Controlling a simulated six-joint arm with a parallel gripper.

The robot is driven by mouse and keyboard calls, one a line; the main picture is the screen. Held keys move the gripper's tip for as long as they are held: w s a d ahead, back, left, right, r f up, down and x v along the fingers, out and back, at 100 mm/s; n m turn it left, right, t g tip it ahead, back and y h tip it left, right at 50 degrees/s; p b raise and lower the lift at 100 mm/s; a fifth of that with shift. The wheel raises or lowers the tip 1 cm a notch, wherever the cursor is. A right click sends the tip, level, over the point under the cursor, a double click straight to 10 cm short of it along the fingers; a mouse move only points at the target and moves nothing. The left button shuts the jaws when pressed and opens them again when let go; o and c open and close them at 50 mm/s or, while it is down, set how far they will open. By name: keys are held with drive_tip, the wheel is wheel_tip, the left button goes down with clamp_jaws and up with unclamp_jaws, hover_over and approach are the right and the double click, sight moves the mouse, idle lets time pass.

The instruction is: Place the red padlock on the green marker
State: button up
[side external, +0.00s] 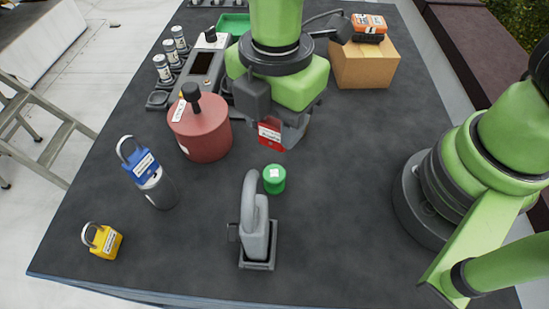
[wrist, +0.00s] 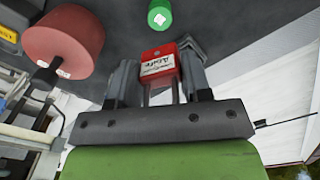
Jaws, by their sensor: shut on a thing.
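The red padlock (side external: 269,132) is held in my gripper (side external: 278,136), above the dark table near its middle. In the wrist view the red padlock (wrist: 157,60) sits between the two grey fingers, its white label facing the camera and its shackle pointing toward the palm. The green marker (side external: 274,179) is a short green cylinder with a white label on top, standing on the table. In the side view it is just below the padlock and apart from it. In the wrist view the green marker (wrist: 160,14) shows at the top edge, beyond the padlock.
A red canister (side external: 203,138) with a black knob stands left of my gripper. A grey lever-shaped fixture (side external: 256,232) stands in front of the marker. A blue padlock (side external: 141,166) tops a grey cylinder; a yellow padlock (side external: 106,243) lies front left. A cardboard box (side external: 363,66) stands at back right.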

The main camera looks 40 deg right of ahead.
wheel_tip(320, 180, down, 7)
drive_tip(key=shift+f, duration=0.2)
idle(0.3)
drive_tip(key=shift+f, duration=0.15)
drive_tip(key=o, duration=1)
drive_tip(key=shift+o, duration=0.2)
